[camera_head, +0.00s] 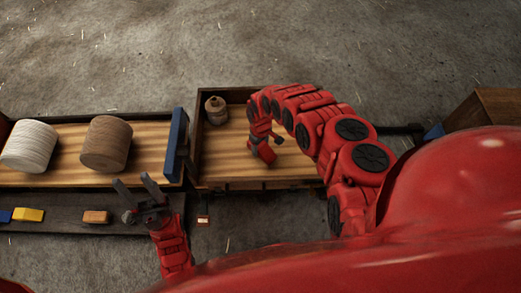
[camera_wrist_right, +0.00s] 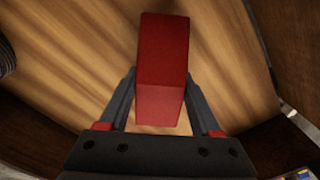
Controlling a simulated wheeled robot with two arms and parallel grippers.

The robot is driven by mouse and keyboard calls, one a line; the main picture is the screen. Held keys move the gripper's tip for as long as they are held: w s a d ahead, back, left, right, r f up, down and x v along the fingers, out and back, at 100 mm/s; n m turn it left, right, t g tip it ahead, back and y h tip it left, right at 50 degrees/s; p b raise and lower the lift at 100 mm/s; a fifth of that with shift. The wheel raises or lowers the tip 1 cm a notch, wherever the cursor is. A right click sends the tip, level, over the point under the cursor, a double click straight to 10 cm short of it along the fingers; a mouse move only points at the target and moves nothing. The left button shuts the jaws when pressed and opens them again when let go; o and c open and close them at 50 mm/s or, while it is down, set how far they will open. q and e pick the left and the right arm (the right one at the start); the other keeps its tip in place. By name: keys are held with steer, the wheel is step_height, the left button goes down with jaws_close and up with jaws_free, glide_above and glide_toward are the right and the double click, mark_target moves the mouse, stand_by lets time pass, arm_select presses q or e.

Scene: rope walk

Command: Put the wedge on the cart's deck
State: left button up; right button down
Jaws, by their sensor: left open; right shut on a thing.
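The red wedge (camera_wrist_right: 162,60) is between the fingers of my right gripper (camera_wrist_right: 160,105), which is shut on it. In the head view the wedge (camera_head: 267,153) shows over the cart's wooden deck (camera_head: 222,165), below my right gripper (camera_head: 262,138). I cannot tell whether the wedge touches the deck. The deck has dark low walls, and my right arm hides its right part. My left gripper (camera_head: 143,190) is open and empty, left of the cart and in front of the neighbouring wooden surface.
A small jar-like item (camera_head: 216,111) stands in the deck's far left corner. Left of the cart are a blue upright board (camera_head: 176,146), a white spool (camera_head: 30,146) and a brown spool (camera_head: 106,144). A dark shelf holds yellow (camera_head: 29,215) and orange (camera_head: 96,217) blocks.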

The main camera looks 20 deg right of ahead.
steer(key=shift+f, duration=1.05)
steer(key=shift+f+b, duration=0.2)
steer(key=shift+b, duration=0.15)
steer(key=shift+c, duration=0.4)
jaws_free()
